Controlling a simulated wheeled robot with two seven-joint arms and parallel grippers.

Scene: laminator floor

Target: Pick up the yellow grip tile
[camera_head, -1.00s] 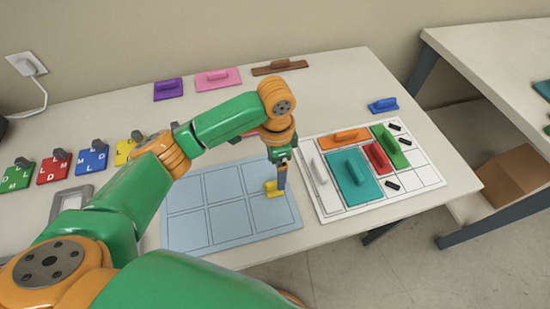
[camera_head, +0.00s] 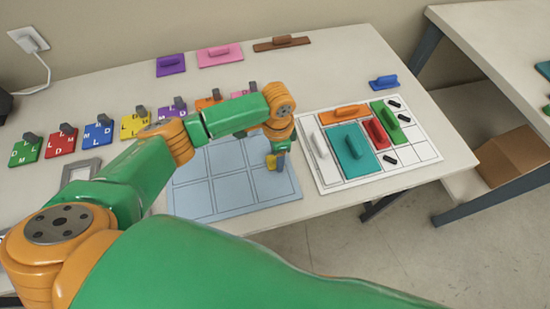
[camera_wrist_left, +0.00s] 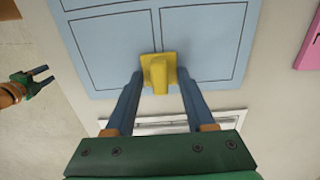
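The yellow grip tile (camera_head: 271,163) lies at the right part of the pale blue gridded board (camera_head: 205,208). In the left wrist view the tile (camera_wrist_left: 157,70) shows its raised yellow grip. My left gripper (camera_head: 280,166) points down over it and partly hides it in the head view. In the left wrist view the left gripper (camera_wrist_left: 159,76) is open, with one finger on each side of the tile and gaps visible. My right gripper (camera_wrist_left: 43,76) shows at the left edge of the left wrist view, its two fingers apart and empty.
A white board (camera_head: 421,151) with teal, red, orange, green and white blocks stands to the right. Lettered tiles, such as a blue one (camera_head: 97,135), line the left. Purple (camera_head: 171,65), pink (camera_head: 220,56) and brown (camera_head: 282,43) handled pieces lie at the back.

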